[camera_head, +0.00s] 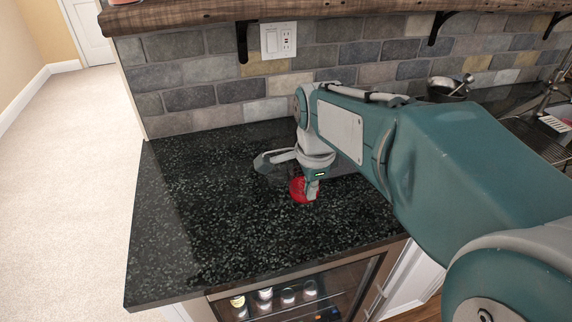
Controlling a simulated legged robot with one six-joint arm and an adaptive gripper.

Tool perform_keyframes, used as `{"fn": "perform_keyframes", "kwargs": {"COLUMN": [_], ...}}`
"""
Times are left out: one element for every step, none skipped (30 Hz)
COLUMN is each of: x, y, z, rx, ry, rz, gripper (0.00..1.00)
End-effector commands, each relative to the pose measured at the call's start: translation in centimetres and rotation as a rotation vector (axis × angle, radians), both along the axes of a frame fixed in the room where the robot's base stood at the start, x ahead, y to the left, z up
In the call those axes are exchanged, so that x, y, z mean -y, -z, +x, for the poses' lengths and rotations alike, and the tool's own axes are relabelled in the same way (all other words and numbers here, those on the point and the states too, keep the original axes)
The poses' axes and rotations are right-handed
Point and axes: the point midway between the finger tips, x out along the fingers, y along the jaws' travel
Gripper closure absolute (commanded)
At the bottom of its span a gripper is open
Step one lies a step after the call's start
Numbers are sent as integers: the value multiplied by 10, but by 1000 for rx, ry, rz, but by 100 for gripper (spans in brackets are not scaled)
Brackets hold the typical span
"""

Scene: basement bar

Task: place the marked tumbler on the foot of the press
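My gripper (304,195) is low over the black speckled counter, pointing down, at the middle of the picture. A small red object (298,189) shows right at its fingers; it may be the marked tumbler, but its shape is mostly covered. I cannot tell whether the fingers grip it or are only beside it, nor whether it touches the counter. A grey and dark shape (268,161) shows just left of my wrist; I cannot tell whether it is part of the press or of my gripper. No press can be clearly made out; my arm covers the counter behind and to the right.
The black counter (190,215) is bare on the left and in front. A stone-tile wall (190,97) with an outlet (278,40) and a wooden shelf (190,13) stands behind. A dark bowl (446,90) and a wire rack (538,135) are at the right.

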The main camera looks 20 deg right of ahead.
Motion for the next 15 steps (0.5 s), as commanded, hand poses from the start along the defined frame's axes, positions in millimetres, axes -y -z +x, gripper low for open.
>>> {"fn": "perform_keyframes", "kwargs": {"x": [1,2,3,4,5,6,6,7,8,9,9,10,11,11,12], "y": [4,7,10,13,15,18,21,23,26,29,35,42,48,53,59], "z": [10,15,22,28,33,40,45,51,58,63,67,72,76,80,86], "rx": [-1,-2,-1,-1,-1,-1,-2,-1,-1,-1,-3,-3,-3,-3,-2], "ry": [1,1,1,1,1,1,1,1,1,1,1,1,1,1,1], "rz": [0,0,0,0,0,0,0,0,0,0,0,0,0,0,0], "gripper": [100,100,100,100,100,100,100,100,100,100,100,100,100,100,100]}}
